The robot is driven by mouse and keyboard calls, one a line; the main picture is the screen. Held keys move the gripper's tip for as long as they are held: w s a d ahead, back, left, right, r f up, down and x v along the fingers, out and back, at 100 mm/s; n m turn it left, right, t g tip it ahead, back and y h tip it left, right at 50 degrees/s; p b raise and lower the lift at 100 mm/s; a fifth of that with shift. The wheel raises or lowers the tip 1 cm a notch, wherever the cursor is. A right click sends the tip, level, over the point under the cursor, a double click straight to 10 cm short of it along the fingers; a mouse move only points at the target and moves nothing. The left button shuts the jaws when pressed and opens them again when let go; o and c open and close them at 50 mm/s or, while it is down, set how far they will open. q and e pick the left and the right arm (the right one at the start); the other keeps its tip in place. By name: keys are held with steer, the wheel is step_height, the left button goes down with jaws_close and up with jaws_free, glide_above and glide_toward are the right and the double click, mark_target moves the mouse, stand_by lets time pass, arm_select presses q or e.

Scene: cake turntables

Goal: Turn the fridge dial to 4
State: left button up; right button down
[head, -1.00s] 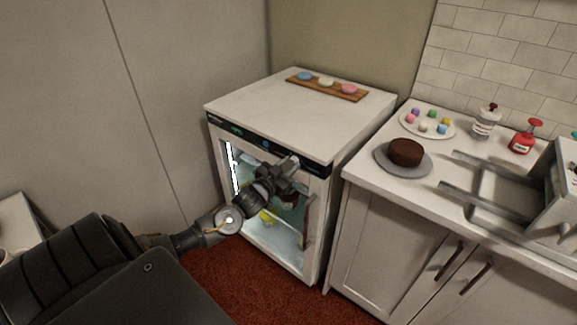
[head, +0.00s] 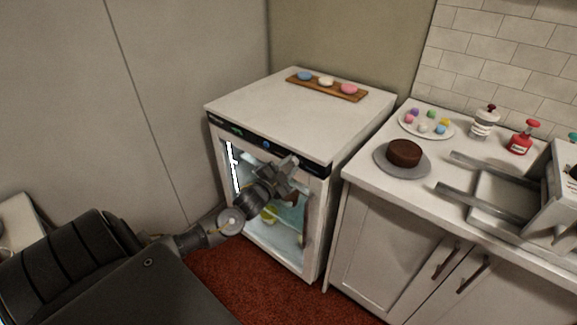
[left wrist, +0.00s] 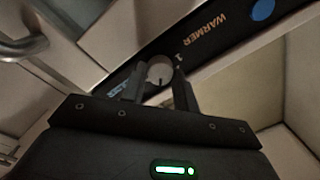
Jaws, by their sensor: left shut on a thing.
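The small white fridge (head: 275,112) stands against the wall, with a black control strip (head: 265,143) along its top front edge. In the left wrist view the round pale dial (left wrist: 160,71) sits on the black strip, between my fingertips. A "1" shows beside it, and the word "WARMER" (left wrist: 203,31) is printed further along the strip. The dial's pointer setting is too small to read surely. My left gripper (head: 291,172) is at the right end of the strip, shut on the dial; it also shows in the left wrist view (left wrist: 158,82). In the head view the gripper hides the dial.
A wooden board (head: 327,87) with several coloured rounds lies on the fridge top. The counter to the right holds a chocolate cake (head: 404,152) on a grey stand, a plate (head: 405,126) of coloured balls, and bottles. A grey metal frame (head: 490,190) stands at the right.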

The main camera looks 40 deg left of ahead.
stand_by(0.4)
arm_select(q)
steer(key=o, duration=1)
steer(key=shift+c, duration=0.2)
steer(key=s, duration=1)
steer(key=shift+s+d+f+b, duration=0.2)
steer(key=shift+s+d+b, duration=0.15)
steer(key=shift+s+b, duration=0.1)
steer(key=shift+w, duration=0.1)
